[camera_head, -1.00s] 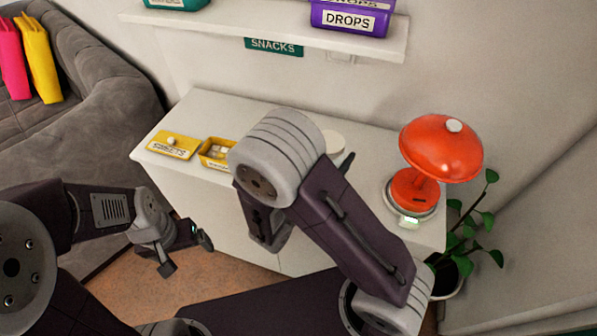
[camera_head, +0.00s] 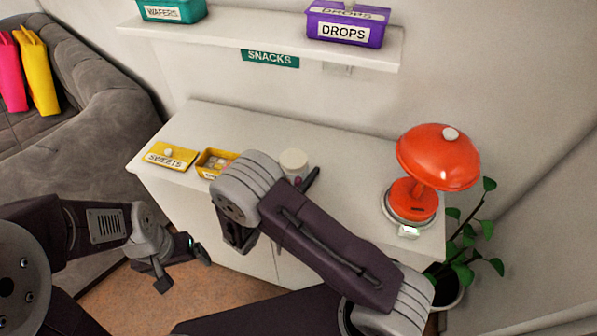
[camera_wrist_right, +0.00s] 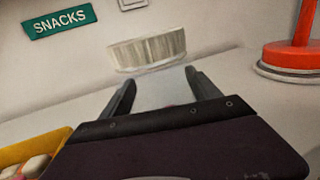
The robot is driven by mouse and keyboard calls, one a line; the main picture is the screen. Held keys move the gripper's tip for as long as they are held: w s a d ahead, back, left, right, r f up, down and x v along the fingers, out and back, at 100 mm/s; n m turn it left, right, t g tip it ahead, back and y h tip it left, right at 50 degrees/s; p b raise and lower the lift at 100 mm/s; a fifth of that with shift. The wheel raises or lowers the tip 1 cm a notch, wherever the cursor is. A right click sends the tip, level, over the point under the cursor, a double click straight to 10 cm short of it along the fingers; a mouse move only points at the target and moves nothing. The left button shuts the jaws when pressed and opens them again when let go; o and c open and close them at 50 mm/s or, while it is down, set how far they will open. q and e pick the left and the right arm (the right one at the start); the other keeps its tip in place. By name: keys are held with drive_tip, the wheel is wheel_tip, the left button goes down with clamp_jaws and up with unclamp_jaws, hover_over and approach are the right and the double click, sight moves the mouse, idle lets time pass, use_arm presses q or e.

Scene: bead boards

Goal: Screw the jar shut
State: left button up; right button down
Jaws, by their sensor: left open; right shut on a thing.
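The jar shows a pale round lid (camera_head: 293,160) in the head view, mostly hidden below by my right arm. In the right wrist view the lid (camera_wrist_right: 147,48) is whitish, ribbed and slightly tilted above the clear jar body (camera_wrist_right: 160,88). I cannot tell whether the lid is fully seated. My right gripper (camera_wrist_right: 160,92) is shut on the jar body, one finger on each side. I cannot tell whether the jar touches the cabinet top. My left gripper (camera_head: 184,270) is open and empty, low in front of the cabinet, well left of the jar.
On the white cabinet (camera_head: 340,160) stand an open yellow box (camera_head: 207,171) with pale pieces, its SWEETS lid (camera_head: 170,156) and a red lamp (camera_head: 438,157). A shelf (camera_head: 270,40) above holds a teal WAFERS box (camera_head: 172,10) and a purple DROPS box (camera_head: 345,24). The top between jar and lamp is clear.

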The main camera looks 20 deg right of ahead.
drive_tip(key=shift+f, duration=0.75)
drive_tip(key=shift+f, duration=0.15)
drive_tip(key=shift+c, duration=0.8)
unclamp_jaws()
drive_tip(key=shift+r, duration=0.2)
